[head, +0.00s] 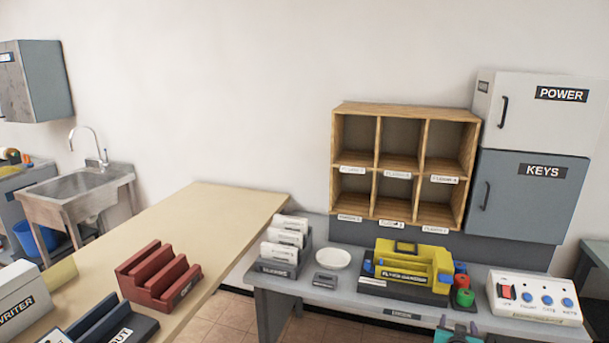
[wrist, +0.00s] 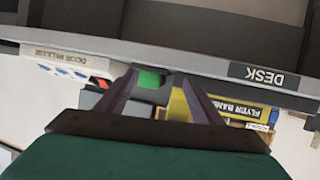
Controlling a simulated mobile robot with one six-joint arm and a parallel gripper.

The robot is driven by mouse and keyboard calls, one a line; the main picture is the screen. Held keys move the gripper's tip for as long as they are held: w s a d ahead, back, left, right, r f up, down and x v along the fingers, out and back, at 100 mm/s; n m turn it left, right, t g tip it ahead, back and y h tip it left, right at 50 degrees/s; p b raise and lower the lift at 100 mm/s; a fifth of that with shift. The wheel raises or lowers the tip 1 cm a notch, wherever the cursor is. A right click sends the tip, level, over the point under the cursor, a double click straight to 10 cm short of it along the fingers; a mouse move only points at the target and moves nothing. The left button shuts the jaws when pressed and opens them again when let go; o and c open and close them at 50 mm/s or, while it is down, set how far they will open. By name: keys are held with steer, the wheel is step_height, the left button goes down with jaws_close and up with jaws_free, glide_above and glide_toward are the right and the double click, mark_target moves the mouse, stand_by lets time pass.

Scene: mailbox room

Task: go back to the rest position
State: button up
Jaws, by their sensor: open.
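My gripper (head: 457,330) shows at the bottom edge of the head view, in front of the grey desk (head: 335,295) and partly cut off by the frame. In the wrist view, which looks upside down, my gripper (wrist: 155,78) has its two fingers apart with nothing held between them. A green object (wrist: 149,80) shows beyond the gap, and the desk edge (wrist: 215,66) with a DESK label lies past the fingertips.
Wooden pigeonholes (head: 376,163) stand behind. A beige table (head: 215,215) with a red rack (head: 158,277) is left.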

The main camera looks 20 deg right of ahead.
steer(key=s+a+f+n+g+y, duration=0.1)
steer(key=a+f+n+g+y, duration=0.35)
steer(key=a+f, duration=1.95)
steer(key=s+a+f+n+g+y, duration=0.1)
steer(key=s+a+f+g+y, duration=0.2)
steer(key=s+a, duration=0.55)
steer(key=s+a+f+n+g+y, duration=0.15)
steer(key=s+a+g, duration=0.35)
steer(key=a, duration=0.7)
steer(key=s+a+f+n+g+y, duration=0.1)
steer(key=s+a+f+n+g, duration=0.2)
steer(key=s+a, duration=0.6)
step_height(320, 180, down, 8)
steer(key=w+a+m+b, duration=0.1)
steer(key=b, duration=0.6)
steer(key=shift+w+f+t+b, duration=0.15)
steer(key=shift+w+t+b, duration=0.15)
steer(key=shift+t, duration=0.05)
